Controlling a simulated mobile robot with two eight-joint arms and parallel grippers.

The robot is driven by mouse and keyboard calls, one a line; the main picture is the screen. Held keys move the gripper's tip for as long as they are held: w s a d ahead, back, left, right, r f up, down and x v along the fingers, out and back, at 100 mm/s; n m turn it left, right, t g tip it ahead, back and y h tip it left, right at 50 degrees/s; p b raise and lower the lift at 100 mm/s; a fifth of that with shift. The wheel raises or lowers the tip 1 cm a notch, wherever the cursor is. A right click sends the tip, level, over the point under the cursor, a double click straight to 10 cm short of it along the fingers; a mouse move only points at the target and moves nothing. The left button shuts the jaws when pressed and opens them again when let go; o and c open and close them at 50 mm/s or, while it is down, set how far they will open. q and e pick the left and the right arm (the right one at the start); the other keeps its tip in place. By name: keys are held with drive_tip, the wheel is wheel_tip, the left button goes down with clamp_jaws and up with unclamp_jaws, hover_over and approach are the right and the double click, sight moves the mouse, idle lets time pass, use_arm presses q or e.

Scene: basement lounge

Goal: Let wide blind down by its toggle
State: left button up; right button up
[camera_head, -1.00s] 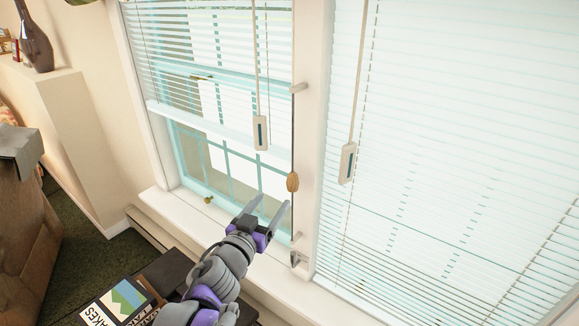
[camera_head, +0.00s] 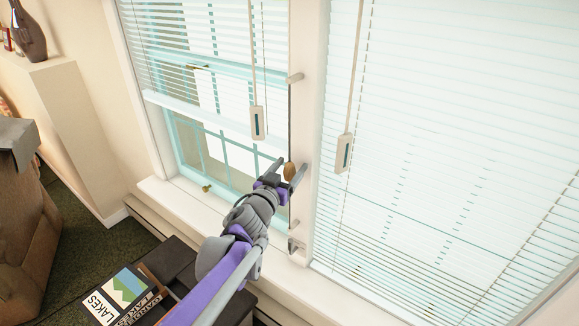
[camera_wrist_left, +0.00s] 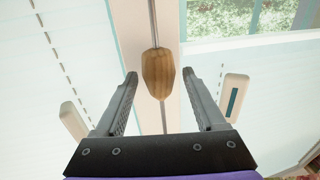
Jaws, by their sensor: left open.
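A wooden toggle (camera_head: 290,172) hangs on a thin cord against the white post between two windows. It also shows in the left wrist view (camera_wrist_left: 158,72), upright between my fingertips, with a gap on each side. My left gripper (camera_head: 292,165) is open around it; it also shows in the left wrist view (camera_wrist_left: 160,75). The left blind (camera_head: 215,88) is partly raised, with its bottom rail across the window. The right blind (camera_head: 430,150) hangs lower and covers most of its window. My right gripper is out of view.
Two pale fobs with teal slots hang on cords, one left of the post (camera_head: 257,123) and one right (camera_head: 344,153). Pegs (camera_head: 295,78) and a small metal bracket (camera_head: 296,245) stick out from the post. Books (camera_head: 120,295) lie on a dark table below.

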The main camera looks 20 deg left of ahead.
use_arm(q)
clamp_jaws()
idle(0.4)
idle(1.0)
